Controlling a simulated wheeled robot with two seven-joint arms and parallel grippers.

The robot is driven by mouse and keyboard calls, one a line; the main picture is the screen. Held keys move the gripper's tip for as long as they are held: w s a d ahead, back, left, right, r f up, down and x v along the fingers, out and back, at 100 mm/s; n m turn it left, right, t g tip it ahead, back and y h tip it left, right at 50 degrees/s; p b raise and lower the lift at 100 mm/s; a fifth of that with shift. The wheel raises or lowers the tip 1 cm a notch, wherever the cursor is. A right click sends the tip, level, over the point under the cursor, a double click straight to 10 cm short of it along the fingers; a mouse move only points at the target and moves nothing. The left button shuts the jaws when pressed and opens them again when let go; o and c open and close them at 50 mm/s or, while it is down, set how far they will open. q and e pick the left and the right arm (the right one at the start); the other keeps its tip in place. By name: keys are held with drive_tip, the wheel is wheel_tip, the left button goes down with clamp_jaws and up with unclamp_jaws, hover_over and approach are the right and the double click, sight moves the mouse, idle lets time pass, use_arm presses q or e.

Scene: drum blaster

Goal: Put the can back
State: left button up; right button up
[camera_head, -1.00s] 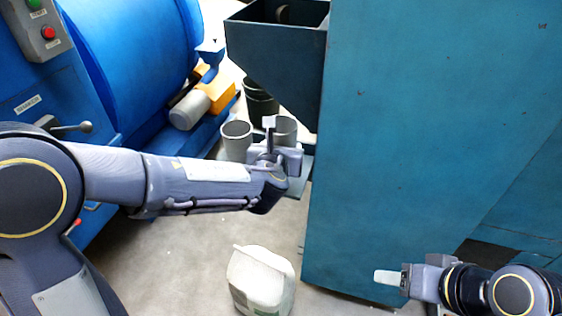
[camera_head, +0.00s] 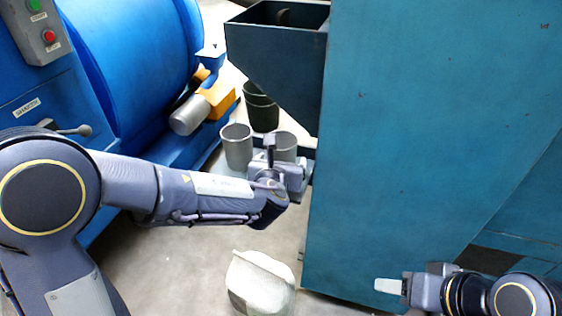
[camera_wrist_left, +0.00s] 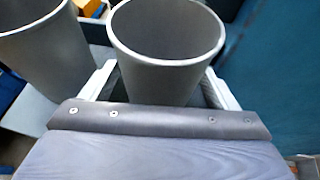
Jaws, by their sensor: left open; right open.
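Two grey open-topped cans stand side by side on a small shelf below the hopper. The left can (camera_head: 237,146) is clear of my gripper, and it also shows at the left of the left wrist view (camera_wrist_left: 42,62). The right can (camera_head: 286,141) is partly hidden behind my left gripper (camera_head: 274,158). In the left wrist view this can (camera_wrist_left: 166,48) stands between the two spread fingers (camera_wrist_left: 165,88), which are open around its sides. My right gripper (camera_head: 391,286) is at the lower right, away from the cans; its finger gap cannot be made out from this side.
A teal hopper (camera_head: 275,55) and a tall teal cabinet (camera_head: 420,140) stand close behind and right of the left gripper. A blue drum machine (camera_head: 130,60) is at left. A white container (camera_head: 262,282) stands on the floor.

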use_arm(q)
drive_tip(key=shift+r, duration=0.1)
drive_tip(key=shift+s+r, duration=0.15)
drive_tip(key=shift+s, duration=0.05)
drive_tip(key=p+v, duration=0.1)
drive_tip(key=v, duration=1.1)
drive_tip(key=s+a+f+n+g+y, duration=0.2)
drive_tip(key=s+a+f+n+g, duration=0.15)
drive_tip(key=a+n, duration=0.75)
drive_tip(key=s+a+f+n+g+y, duration=0.25)
drive_tip(key=s+a+n, duration=0.25)
drive_tip(key=a+n, duration=0.5)
drive_tip(key=s+d+n+g+h, duration=0.1)
drive_tip(key=s+n+h, duration=0.5)
drive_tip(key=n, duration=1.2)
drive_tip(key=s+d+r, duration=0.1)
drive_tip(key=s, duration=0.3)
drive_tip(key=shift+d+n+g, duration=0.15)
drive_tip(key=shift+n+g, duration=0.25)
drive_tip(key=shift+r, duration=0.1)
